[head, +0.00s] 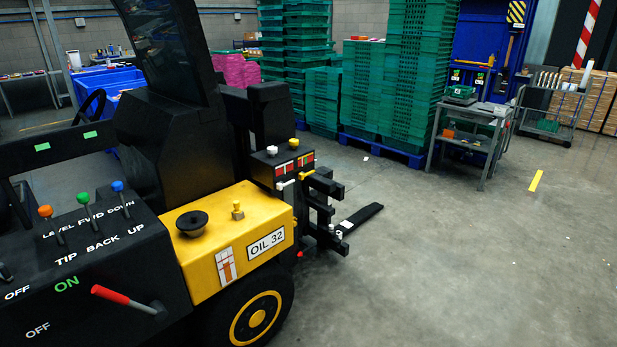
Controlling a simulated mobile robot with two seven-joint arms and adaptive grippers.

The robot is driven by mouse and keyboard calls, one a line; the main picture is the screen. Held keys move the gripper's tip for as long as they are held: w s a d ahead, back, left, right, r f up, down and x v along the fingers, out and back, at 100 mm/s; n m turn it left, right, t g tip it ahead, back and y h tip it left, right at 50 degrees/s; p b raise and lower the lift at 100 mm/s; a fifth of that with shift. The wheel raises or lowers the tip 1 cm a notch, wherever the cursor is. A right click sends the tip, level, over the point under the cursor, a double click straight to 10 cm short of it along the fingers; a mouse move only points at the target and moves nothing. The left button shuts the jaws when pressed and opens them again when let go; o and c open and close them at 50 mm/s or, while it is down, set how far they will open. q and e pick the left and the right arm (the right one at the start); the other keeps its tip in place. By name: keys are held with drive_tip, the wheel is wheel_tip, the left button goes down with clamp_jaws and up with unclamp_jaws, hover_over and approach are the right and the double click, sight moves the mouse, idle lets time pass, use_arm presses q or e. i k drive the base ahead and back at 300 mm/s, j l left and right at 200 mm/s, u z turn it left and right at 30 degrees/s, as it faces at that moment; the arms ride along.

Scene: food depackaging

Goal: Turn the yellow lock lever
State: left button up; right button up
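A forklift fills the left half of the head view. A small yellow lever (305,175) sticks out from the front of a black box (272,170) near the mast. A white lever (286,184) is beside it on the left. Red and white labels (306,159) are above the levers. The lever's exact angle is too small to tell. Neither of my grippers is in view.
A black panel holds orange, green and blue-topped levers (83,198) and a red-handled lever (110,294). A fork (361,217) extends low over the floor. Green crates (417,80) and a grey cart (484,115) stand behind. The floor (470,270) at right is clear.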

sight(302, 175)
drive_tip(key=i+l+u, duration=0.1)
drive_tip(key=u, duration=0.45)
drive_tip(key=i+l+u, duration=0.2)
drive_tip(key=l+u, duration=0.2)
drive_tip(key=l, duration=0.2)
drive_tip(key=i+l+u, duration=0.2)
drive_tip(key=l, duration=0.15)
drive_tip(key=i+l+u, duration=0.15)
drive_tip(key=l, duration=0.4)
drive_tip(key=l+u, duration=0.1)
drive_tip(key=l, duration=0.4)
drive_tip(key=i+l, duration=0.1)
drive_tip(key=l, duration=0.65)
drive_tip(key=i+l+u, duration=0.1)
drive_tip(key=l, duration=0.6)
drive_tip(key=i+l, duration=0.1)
drive_tip(key=l, duration=0.65)
drive_tip(key=u, duration=0.05)
